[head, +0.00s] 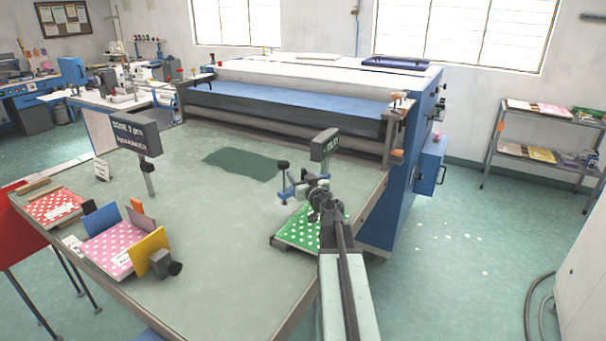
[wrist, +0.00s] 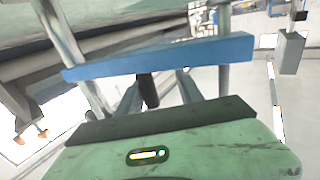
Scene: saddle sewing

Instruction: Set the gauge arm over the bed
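A blue bar, which looks like the gauge arm (head: 287,197), stands over the right side of the worktable, beside my gripper (head: 318,193). A black knob (head: 283,165) rises at its left end. In the wrist view the blue bar (wrist: 165,57) crosses in front of my gripper (wrist: 160,88). A short black handle (wrist: 148,92) lies between the two grey fingers, closer to the left one. The fingers are apart, with a gap on the right. The bed is not clearly identifiable; a green dotted panel (head: 297,229) lies below the gripper, partly hidden by my arm.
A dark sign on a post (head: 325,146) stands just behind the gripper. Another sign (head: 136,135) stands at left. Pink dotted fabric with colored cards (head: 110,250) sits at front left. A large blue roller machine (head: 290,103) closes off the back. The table's middle (head: 205,215) is clear.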

